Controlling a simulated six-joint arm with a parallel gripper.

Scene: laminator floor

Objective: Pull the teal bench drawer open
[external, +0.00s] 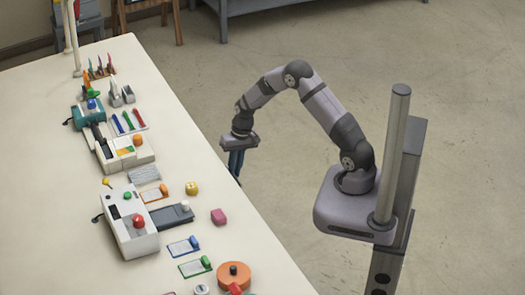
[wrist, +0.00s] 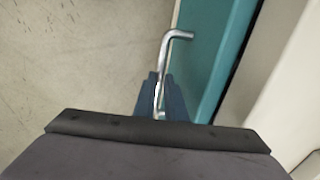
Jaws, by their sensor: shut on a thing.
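The teal drawer (wrist: 203,55) shows in the wrist view as a teal panel beside the pale bench edge. Its handle is a bent silver bar (wrist: 166,55) standing out to the left of the panel. My gripper (wrist: 160,92) has its blue fingers shut on the lower part of the handle. In the external view my gripper (external: 236,165) points down beside the bench's right edge. The drawer and handle are hidden there below the bench top. I cannot tell how far the drawer stands out.
Open floor (external: 440,70) lies right of the bench, around my arm.

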